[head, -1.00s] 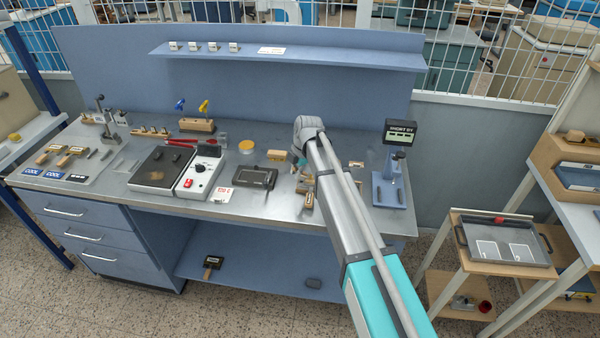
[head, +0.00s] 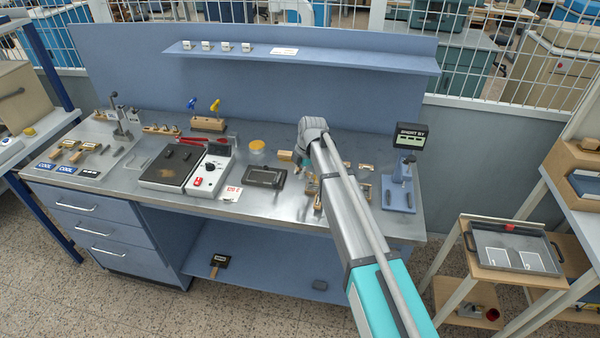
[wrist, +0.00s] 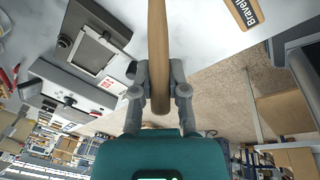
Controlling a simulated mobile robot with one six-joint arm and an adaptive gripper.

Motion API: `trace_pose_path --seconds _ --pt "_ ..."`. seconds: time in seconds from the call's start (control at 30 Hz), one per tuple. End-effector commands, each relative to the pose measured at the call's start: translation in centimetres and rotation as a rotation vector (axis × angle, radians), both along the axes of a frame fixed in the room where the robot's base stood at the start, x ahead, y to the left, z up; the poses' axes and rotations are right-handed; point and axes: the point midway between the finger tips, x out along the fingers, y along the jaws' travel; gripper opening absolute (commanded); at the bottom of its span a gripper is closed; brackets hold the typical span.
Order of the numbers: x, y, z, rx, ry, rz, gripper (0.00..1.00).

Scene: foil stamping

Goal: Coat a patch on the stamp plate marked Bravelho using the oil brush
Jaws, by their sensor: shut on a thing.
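My gripper (wrist: 160,85) is shut on a round wooden handle (wrist: 157,45), which I take to be the oil brush. The handle runs out of the top of the wrist view, so its bristle end is hidden. A wooden-edged piece with a black label reading "Bravel…" (wrist: 244,12) lies on the bench at the upper right of the wrist view, apart from the handle and cut off by the frame.
On the bench (head: 240,207) stand a dark hot plate (head: 165,172) with a white control box (head: 208,178), a black-framed pad (head: 265,177), a yellow-lidded jar (head: 257,147) and a blue press (head: 398,195) at right. A shelf (head: 310,60) overhangs the back. A tray (head: 480,262) stands at right.

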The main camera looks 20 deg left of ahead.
Motion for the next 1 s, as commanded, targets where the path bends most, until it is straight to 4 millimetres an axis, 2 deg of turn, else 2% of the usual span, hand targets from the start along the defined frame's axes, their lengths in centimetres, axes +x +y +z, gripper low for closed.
trace_pose_path --seconds 0.63,1.0 --pt "0.5 -3.4 -0.1 0.000 0.000 -0.001 0.00" --pt "0.6 -3.8 -0.1 -0.001 0.001 0.000 0.00"
